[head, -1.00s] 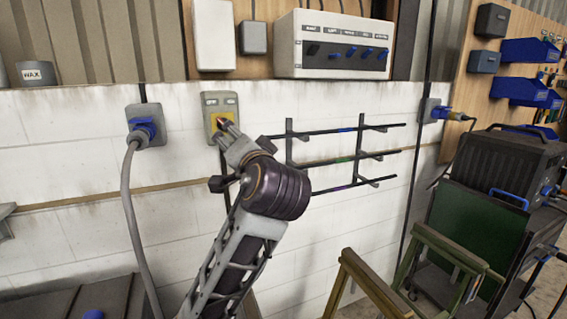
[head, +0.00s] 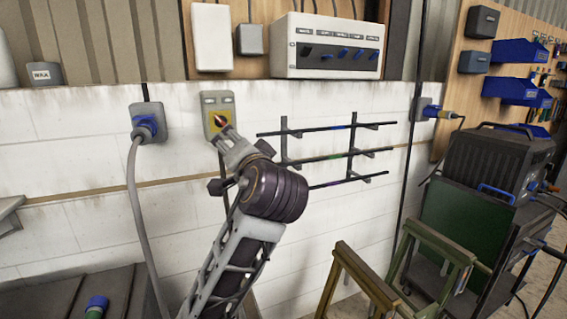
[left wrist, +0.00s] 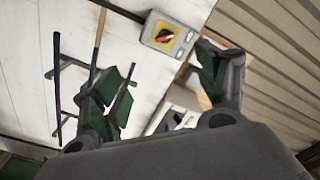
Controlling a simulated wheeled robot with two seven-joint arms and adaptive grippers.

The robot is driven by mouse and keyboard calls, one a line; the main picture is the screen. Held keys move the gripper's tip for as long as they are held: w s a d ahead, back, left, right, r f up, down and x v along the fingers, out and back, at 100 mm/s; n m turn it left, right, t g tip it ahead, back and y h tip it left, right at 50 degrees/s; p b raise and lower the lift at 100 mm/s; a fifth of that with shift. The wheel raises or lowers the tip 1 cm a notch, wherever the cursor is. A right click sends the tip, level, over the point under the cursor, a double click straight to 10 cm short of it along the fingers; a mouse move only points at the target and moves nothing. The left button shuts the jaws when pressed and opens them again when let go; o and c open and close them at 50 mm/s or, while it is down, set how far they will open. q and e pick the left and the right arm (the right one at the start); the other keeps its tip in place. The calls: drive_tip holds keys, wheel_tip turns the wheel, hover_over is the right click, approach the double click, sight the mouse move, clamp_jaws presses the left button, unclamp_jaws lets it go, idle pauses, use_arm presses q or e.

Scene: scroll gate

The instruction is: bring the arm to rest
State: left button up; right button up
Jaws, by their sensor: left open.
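My left arm reaches up from the bottom of the head view. Its gripper (head: 228,143) is in front of the white wall, just below a grey switch box (head: 219,99) with a yellow plate and a red knob. In the left wrist view, the two fingers (left wrist: 165,90) are spread wide with nothing between them. The switch box also shows there (left wrist: 168,35), beyond the fingers and apart from them. The knob sits at a slant on its yellow plate. My right gripper is not in view.
A wall rack (head: 288,150) with several thin rods is right of the gripper. A blue plug with a grey cable (head: 145,127) is to the left. A breaker panel (head: 329,46) hangs above. A wooden trestle (head: 352,275) and a dark machine (head: 497,170) stand at right.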

use_arm(q)
drive_tip(key=s+a+f+g+h, duration=0.1)
drive_tip(key=a+f+g, duration=0.1)
drive_tip(key=f, duration=0.9)
drive_tip(key=s+a+f+g+h, duration=0.1)
drive_tip(key=a+f+g+h, duration=0.15)
drive_tip(key=f, duration=0.75)
drive_tip(key=s+a+f+g+h, duration=0.1)
drive_tip(key=a+f+g, duration=0.15)
drive_tip(key=f, duration=0.85)
drive_tip(key=s+a+f+n+g+h, duration=0.1)
drive_tip(key=s+a+f+n+g, duration=0.15)
drive_tip(key=s+f, duration=0.85)
drive_tip(key=s+a+f+n+g+h, duration=0.1)
drive_tip(key=s+a+f+g, duration=0.25)
drive_tip(key=s+f, duration=0.75)
drive_tip(key=s+f+g, duration=0.1)
drive_tip(key=s+f, duration=0.2)
drive_tip(key=f, duration=3)
drive_tip(key=s+a+f, duration=0.3)
drive_tip(key=s+f, duration=0.6)
drive_tip(key=s, duration=0.1)
drive_tip(key=s+a+f+g, duration=0.1)
drive_tip(key=s+a+f, duration=0.2)
drive_tip(key=s+f, duration=0.7)
drive_tip(key=shift+s+a+m, duration=0.15)
drive_tip(key=shift+s+m, duration=0.2)
drive_tip(key=shift+s, duration=0.4)
